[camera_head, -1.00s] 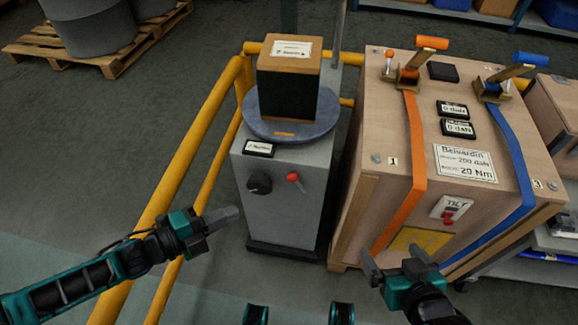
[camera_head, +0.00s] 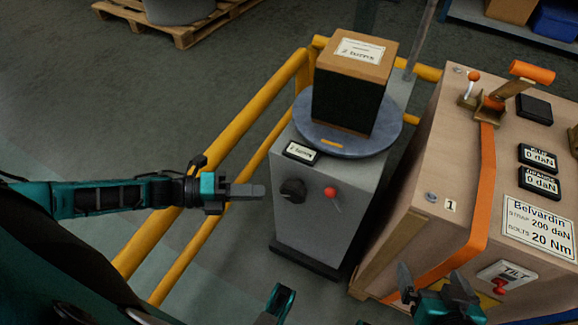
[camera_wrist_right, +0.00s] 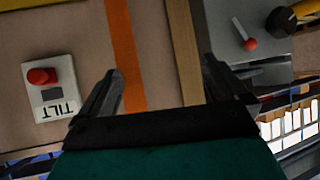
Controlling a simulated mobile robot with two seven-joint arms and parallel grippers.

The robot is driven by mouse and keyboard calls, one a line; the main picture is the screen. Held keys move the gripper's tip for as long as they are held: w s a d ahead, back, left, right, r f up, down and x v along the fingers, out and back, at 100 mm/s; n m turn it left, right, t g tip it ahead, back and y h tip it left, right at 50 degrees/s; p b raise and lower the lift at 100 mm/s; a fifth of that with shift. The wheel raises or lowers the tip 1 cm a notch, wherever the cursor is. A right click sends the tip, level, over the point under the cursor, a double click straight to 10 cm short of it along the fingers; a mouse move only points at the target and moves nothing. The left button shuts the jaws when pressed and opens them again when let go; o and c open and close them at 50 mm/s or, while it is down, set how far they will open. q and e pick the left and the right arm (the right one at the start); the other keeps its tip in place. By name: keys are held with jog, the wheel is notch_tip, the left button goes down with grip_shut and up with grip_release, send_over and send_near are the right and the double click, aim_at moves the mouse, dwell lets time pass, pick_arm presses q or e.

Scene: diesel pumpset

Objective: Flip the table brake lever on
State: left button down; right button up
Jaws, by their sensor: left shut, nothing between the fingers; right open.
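The turntable cabinet (camera_head: 325,225) is a grey box with a round blue-grey table (camera_head: 370,134) on top. On its front face is a lever with a red ball end (camera_head: 331,193), beside a black knob (camera_head: 292,190). The red-ended lever also shows at the upper right of the right wrist view (camera_wrist_right: 248,42). My left gripper (camera_head: 262,191) is shut and empty, just left of the knob and apart from it in the picture. My right gripper (camera_head: 432,280) is open and empty, low in front of the wooden crate; its two fingers also show in the right wrist view (camera_wrist_right: 160,85).
A wood-topped dark block (camera_head: 350,95) stands on the round table. Yellow rails (camera_head: 215,130) run along the cabinet's left. The wooden crate (camera_head: 470,150) at right carries an orange strap (camera_head: 484,180) and a TILT switch (camera_head: 503,277). Open floor lies at left.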

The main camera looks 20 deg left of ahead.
aim_at(307, 193)
pick_arm(q)
jog(key=b+x, duration=0.2)
jog(key=x, duration=1)
jog(key=shift+w+d+f, duration=0.1)
jog(key=shift+d, duration=0.05)
jog(key=shift+w+d, duration=0.3)
jog(key=shift+d, duration=0.2)
pick_arm(e)
jog(key=shift+w+a+f, duration=0.15)
jog(key=shift+w+f, duration=0.1)
jog(key=shift+f, duration=0.4)
